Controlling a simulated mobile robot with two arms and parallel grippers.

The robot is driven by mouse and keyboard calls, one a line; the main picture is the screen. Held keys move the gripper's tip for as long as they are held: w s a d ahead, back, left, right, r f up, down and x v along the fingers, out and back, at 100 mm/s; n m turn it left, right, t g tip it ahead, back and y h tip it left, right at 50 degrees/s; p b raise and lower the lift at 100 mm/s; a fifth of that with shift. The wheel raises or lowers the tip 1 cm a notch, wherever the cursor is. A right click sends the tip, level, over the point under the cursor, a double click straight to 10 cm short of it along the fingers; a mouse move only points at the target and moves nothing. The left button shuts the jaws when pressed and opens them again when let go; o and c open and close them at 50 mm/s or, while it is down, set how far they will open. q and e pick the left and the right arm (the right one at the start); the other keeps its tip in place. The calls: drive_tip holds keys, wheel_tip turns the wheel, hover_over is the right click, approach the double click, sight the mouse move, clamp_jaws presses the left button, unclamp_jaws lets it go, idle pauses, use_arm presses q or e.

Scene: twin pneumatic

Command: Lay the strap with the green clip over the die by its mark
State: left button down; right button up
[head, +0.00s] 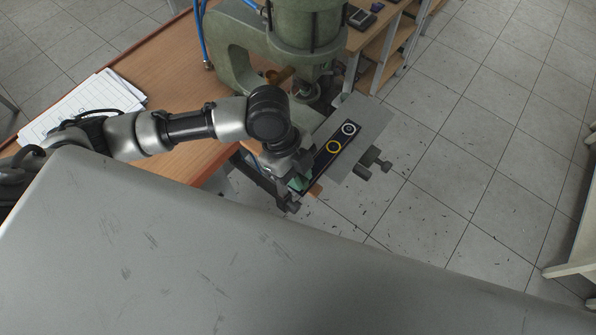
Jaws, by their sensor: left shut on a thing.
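My left gripper (291,176) is at the near end of a dark strap (322,163). It is shut on the strap by the green clip (300,183), which is partly hidden by the fingers. The strap points away to the upper right and carries a yellow ring (333,147) and a pale ring (348,129). It is over a flat grey plate (368,123) in front of the green press. I cannot tell whether the strap touches the plate. I cannot make out the die or its mark clearly. My right gripper is not in view.
The green press (300,40) stands on a wooden bench (150,75), close behind my left wrist. Papers (85,107) lie on the bench at left. A dark clamp-like part (374,160) juts out right of the plate. Open tiled floor (450,130) lies to the right.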

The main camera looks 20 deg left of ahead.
use_arm(q)
drive_tip(key=shift+p, duration=0.75)
idle(0.8)
drive_tip(key=shift+f, duration=0.3)
idle(0.6)
drive_tip(key=c, duration=1)
unclamp_jaws()
drive_tip(key=shift+b+v, duration=1)
drive_tip(key=shift+v, duration=4.4)
